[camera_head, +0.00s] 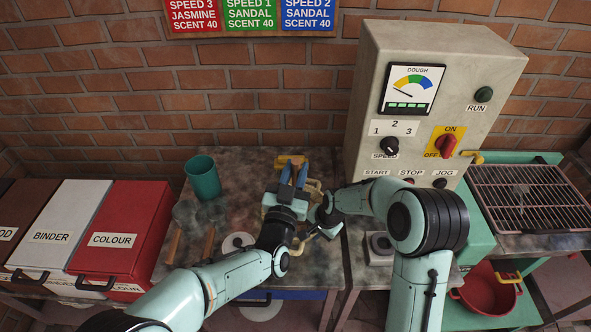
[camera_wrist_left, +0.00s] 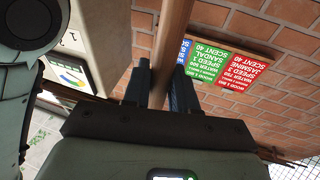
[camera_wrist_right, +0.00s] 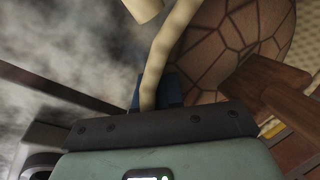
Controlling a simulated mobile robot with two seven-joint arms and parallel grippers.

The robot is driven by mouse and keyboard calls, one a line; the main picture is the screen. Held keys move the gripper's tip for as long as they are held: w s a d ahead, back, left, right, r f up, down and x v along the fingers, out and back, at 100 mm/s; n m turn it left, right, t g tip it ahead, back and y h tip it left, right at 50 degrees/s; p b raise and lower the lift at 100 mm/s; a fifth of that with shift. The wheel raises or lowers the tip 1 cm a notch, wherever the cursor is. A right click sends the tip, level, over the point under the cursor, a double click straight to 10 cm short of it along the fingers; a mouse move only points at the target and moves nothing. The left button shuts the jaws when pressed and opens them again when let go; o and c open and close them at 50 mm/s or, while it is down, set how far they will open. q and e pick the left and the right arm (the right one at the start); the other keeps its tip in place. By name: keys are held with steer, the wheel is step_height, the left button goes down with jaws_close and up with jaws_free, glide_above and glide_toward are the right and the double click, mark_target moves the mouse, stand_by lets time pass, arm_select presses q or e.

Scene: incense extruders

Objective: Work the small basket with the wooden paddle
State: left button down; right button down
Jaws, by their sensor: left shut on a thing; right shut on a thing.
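My left gripper (camera_head: 293,172) points away from me over the dark bench and is shut on a wooden rod, the paddle's handle (camera_wrist_left: 168,35). In the right wrist view, the wooden paddle (camera_wrist_right: 272,88) shows at the right, in front of the basket's brown, cracked-patterned round surface (camera_wrist_right: 250,28). My right gripper (camera_wrist_right: 155,92) is shut on a cream curved handle (camera_wrist_right: 165,55) beside that surface. In the head view, my right gripper (camera_head: 325,212) is close beside the left one. The grippers hide most of the basket there, and paddle contact cannot be told.
A teal cup (camera_head: 203,177) stands at the bench's back left. Lidded bins, including the red colour bin (camera_head: 120,225), are at the left. The control cabinet (camera_head: 425,100) rises at the right, near my right arm. A wire rack (camera_head: 530,195) lies beyond it.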

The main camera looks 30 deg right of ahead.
arm_select(q)
steer(key=shift+w, duration=0.1)
stand_by(0.4)
steer(key=shift+s+a, duration=1)
steer(key=shift+s, duration=0.9)
steer(key=w+d, duration=0.3)
steer(key=d, duration=0.3)
steer(key=shift+w+f, duration=0.15)
steer(key=shift+w, duration=0.05)
stand_by(0.6)
